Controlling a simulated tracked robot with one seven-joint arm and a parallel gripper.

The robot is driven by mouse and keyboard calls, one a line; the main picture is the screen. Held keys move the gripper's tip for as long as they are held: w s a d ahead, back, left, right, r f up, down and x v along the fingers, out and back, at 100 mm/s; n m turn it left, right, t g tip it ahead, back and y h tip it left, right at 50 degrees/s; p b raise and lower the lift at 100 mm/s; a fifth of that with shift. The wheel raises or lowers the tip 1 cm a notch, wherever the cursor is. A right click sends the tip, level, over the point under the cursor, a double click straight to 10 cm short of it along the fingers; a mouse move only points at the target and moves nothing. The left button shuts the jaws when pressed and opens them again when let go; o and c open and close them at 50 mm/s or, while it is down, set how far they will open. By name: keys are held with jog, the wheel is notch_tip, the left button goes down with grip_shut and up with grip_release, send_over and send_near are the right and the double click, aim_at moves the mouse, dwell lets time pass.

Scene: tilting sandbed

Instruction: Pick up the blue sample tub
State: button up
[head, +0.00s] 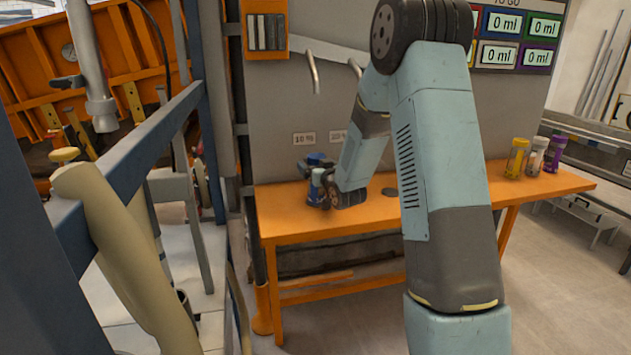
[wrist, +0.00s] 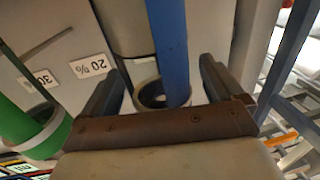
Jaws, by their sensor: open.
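In the wrist view, a blue, long-looking shape (wrist: 168,45), which I take to be the blue sample tub, shows between the two dark fingers of my gripper (wrist: 160,75). A pale ring with a dark opening sits at its lower end. The fingers are open, one on each side; I cannot tell whether either touches it. In the head view, the blue tub (head: 316,188) stands on the left part of the orange table, beside my gripper (head: 330,185). My wrist hides part of that spot.
The orange table (head: 450,203) stands against a grey panel with taps and percent labels. Yellow, white and purple tubs (head: 517,158) stand at its right end. A green tub (wrist: 20,125) is left of my gripper in the wrist view. A blue frame post (head: 212,110) rises at left.

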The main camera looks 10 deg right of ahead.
jog(key=shift+w+a, duration=0.1)
jog(key=shift+w, duration=0.6)
jog(key=shift+c, duration=0.2)
jog(key=c, duration=1.2)
